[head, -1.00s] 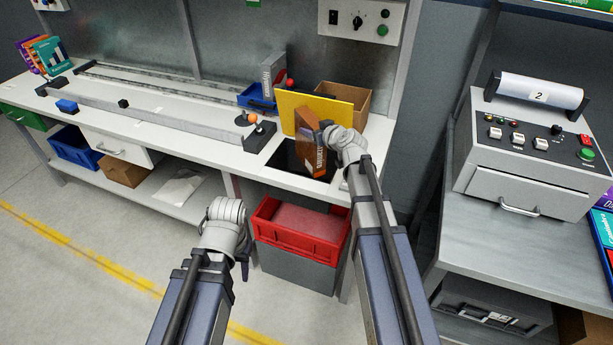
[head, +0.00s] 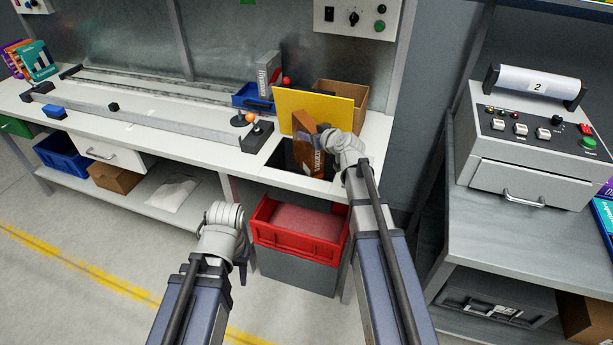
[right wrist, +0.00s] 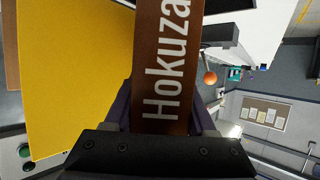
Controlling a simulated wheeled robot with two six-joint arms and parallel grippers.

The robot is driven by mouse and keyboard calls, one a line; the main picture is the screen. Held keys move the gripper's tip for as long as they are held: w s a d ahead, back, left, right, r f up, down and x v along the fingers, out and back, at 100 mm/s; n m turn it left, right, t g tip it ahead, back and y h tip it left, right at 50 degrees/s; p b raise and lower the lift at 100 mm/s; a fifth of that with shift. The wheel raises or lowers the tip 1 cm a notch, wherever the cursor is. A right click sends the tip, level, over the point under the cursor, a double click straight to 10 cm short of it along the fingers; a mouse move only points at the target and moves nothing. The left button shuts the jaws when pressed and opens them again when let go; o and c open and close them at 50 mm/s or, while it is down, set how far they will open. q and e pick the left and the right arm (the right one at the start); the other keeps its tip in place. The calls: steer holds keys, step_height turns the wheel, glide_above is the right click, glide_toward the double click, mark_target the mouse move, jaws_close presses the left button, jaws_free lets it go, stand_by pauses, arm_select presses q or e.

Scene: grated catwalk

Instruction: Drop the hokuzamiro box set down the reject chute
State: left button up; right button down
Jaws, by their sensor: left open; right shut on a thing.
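The hokuzamiro box set (head: 307,152) is a brown, upright, slightly tilted box with pale lettering. My right gripper (head: 327,142) is shut on it and holds it over the dark square opening (head: 281,158) in the bench top. In the right wrist view the box (right wrist: 168,65) reads "Hokuza" between the fingers (right wrist: 163,120); the rest of the word is cut off. Whether its lower end is inside the opening is hard to tell. My left gripper (head: 242,266) hangs low in front of the bench, away from the box, its fingers mostly hidden by my wrist.
A yellow panel (head: 340,112) stands just behind the opening, with a cardboard box (head: 357,96) behind it. A red bin (head: 285,236) sits below the bench. Joystick-like knobs (head: 254,128) stand left of the opening. A grey machine (head: 520,175) is at right.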

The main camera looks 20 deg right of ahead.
mark_target(322, 151)
steer(key=shift+f+b, duration=2.4)
steer(key=shift+f, duration=0.3)
steer(key=shift+r, duration=0.1)
steer(key=shift+c, duration=0.7)
jaws_free()
steer(key=shift+s, duration=0.1)
steer(key=p+v, duration=0.3)
steer(key=v, duration=0.4)
steer(key=shift+s+d+r, duration=0.1)
steer(key=shift+s, duration=0.25)
